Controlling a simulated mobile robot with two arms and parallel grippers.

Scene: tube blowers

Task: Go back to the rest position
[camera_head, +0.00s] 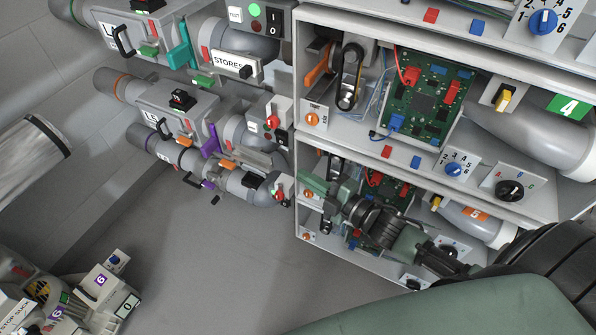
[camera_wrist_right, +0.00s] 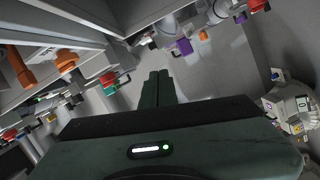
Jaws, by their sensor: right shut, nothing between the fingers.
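My right gripper (camera_head: 314,186) reaches in from the right in the head view, in front of the lower compartment of the shelf unit (camera_head: 430,186). In the right wrist view its two dark green fingers (camera_wrist_right: 157,80) are pressed together with nothing between them, and grey floor lies beyond them. In the head view the gripper and its dark wrist hide part of the lower circuit board. My left gripper is not in view.
Grey tube machines (camera_head: 178,100) with coloured levers line the wall left of the shelf. The upper compartment holds a green circuit board (camera_head: 420,95). Another machine (camera_head: 100,290) stands at the lower left. The grey floor (camera_head: 215,260) between is clear.

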